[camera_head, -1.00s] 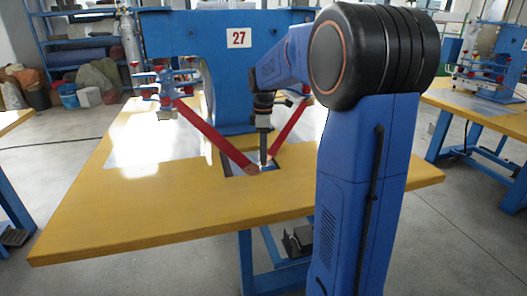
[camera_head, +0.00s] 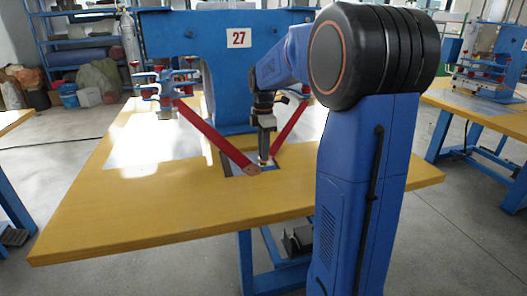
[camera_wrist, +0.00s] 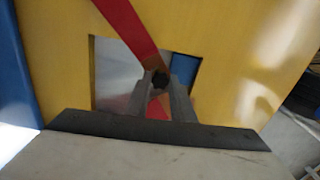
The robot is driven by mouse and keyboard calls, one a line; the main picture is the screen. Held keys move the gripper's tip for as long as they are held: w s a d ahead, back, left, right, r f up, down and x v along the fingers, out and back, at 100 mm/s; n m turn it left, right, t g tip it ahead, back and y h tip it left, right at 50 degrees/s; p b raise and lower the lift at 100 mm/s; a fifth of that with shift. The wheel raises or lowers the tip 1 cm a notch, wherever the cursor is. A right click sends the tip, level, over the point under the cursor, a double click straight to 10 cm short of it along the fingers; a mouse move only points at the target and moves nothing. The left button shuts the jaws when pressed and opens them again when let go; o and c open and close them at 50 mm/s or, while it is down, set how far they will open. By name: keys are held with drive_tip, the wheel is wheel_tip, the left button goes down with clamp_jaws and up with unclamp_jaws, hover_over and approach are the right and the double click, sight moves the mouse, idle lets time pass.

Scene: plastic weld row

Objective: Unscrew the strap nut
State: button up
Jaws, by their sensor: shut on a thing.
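The strap nut (camera_wrist: 160,80) shows as a small dark knob at the joined ends of the red straps in the wrist view. My gripper (camera_wrist: 162,90) has its two grey fingers on either side of the nut and is shut on it. In the head view my gripper (camera_head: 264,160) points down at the strap ends above the table cut-out, and the nut is too small to make out there. One red strap (camera_head: 215,136) runs up to the left and another red strap (camera_head: 290,131) runs up to the right, partly behind my arm.
The yellow table (camera_head: 130,222) has a square cut-out (camera_wrist: 110,60) under the strap ends. The blue machine body (camera_head: 185,35) marked 27 stands behind. Red and blue clamp fittings (camera_head: 165,85) stand at the left strap's upper end. The table's front left is clear.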

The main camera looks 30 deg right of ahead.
drive_tip(key=n, duration=0.7)
drive_tip(key=shift+n, duration=0.4)
drive_tip(key=n, duration=0.3)
drive_tip(key=shift+n, duration=0.4)
drive_tip(key=n, duration=0.3)
drive_tip(key=shift+n, duration=0.3)
drive_tip(key=o, duration=0.9)
drive_tip(key=shift+o, duration=0.2)
